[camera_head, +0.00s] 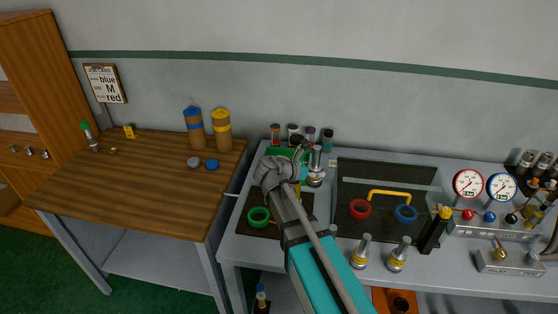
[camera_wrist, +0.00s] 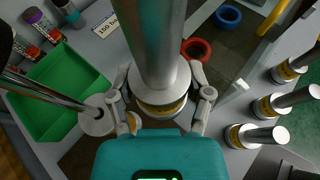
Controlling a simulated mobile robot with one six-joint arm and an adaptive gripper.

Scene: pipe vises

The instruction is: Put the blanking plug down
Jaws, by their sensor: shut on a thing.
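The blanking plug (camera_wrist: 158,45) is a thick silver cylinder with a wide flange and a yellow band at its foot. My gripper (camera_wrist: 160,88) is shut on it in the wrist view, one finger on each side near the flange. Whether its foot touches the surface below cannot be told. In the head view my gripper (camera_head: 277,172) is over the left part of the grey bench (camera_head: 340,262), and my arm hides most of its grasp. A silver piece (camera_head: 316,163) stands upright just right of it; I cannot tell if this is the held plug.
A green tray (camera_wrist: 42,98) lies beside the plug, with a thin silver rod (camera_wrist: 50,95) near it. Red ring (camera_head: 360,209), blue ring (camera_head: 405,213) and green ring (camera_head: 258,216) lie on dark mats. Several silver pieces (camera_head: 398,254) stand along the front. Gauges (camera_head: 468,184) are at right.

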